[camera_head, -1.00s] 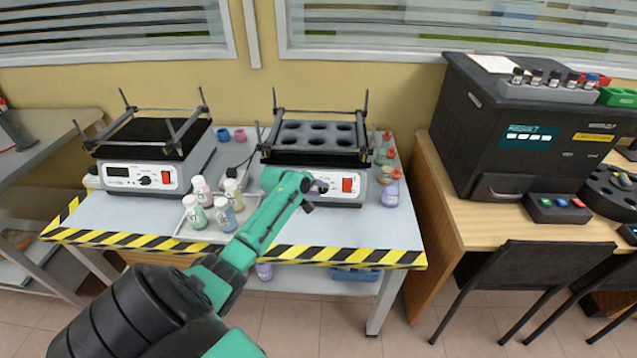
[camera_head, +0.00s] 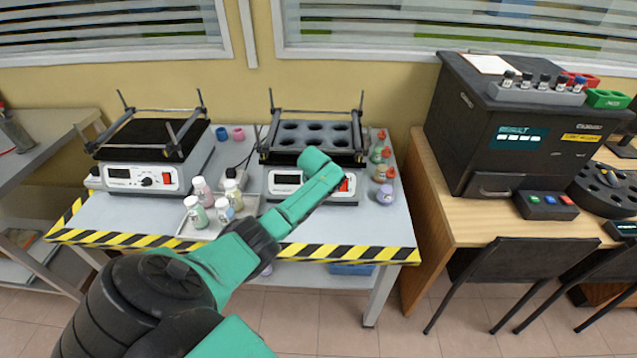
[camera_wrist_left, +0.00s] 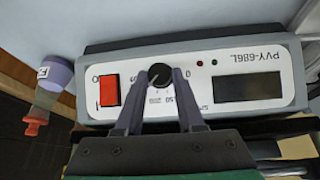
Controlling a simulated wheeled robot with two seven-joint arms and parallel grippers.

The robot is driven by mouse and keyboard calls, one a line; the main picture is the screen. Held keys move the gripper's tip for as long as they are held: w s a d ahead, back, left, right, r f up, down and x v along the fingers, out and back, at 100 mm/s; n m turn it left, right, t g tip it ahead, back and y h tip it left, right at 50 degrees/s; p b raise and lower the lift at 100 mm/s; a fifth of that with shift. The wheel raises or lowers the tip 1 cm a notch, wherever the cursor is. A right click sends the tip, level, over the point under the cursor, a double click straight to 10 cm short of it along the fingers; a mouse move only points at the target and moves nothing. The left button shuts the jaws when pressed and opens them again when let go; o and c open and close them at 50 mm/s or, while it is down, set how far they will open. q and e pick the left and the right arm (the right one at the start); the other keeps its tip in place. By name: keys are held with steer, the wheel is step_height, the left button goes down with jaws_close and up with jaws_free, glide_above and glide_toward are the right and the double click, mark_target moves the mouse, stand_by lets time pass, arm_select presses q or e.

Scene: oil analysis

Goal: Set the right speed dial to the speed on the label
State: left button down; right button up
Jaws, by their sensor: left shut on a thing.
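The right shaker (camera_head: 313,135) stands on the table under its rack with round holes. Its white front panel (camera_wrist_left: 232,62) appears upside down in the left wrist view, with a dark display (camera_wrist_left: 249,87), a red switch (camera_wrist_left: 109,90) and a black speed dial (camera_wrist_left: 159,75) between them. My left gripper (camera_wrist_left: 159,88) is shut on the dial, with one finger on each side of it. In the head view my left arm (camera_head: 290,205) covers the dial and gripper. Panel markings around the dial are partly hidden by the fingers. My right gripper is not in view.
A left shaker (camera_head: 140,178) stands beside it. Several bottles stand in a tray (camera_head: 187,242) before the shakers, and several more (camera_head: 385,172) line the right edge. A dark analyser (camera_head: 480,135) stands on the wooden desk.

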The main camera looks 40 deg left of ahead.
arm_select(q)
steer(key=shift+d+f+m+g+y, duration=0.15)
steer(key=shift+m+g+y, duration=0.15)
steer(key=shift+m+y, duration=0.15)
stand_by(0.4)
steer(key=c, duration=0.5)
jaws_free()
steer(key=p+v, duration=0.1)
steer(key=v, duration=1.3)
steer(key=shift+r, duration=0.25)
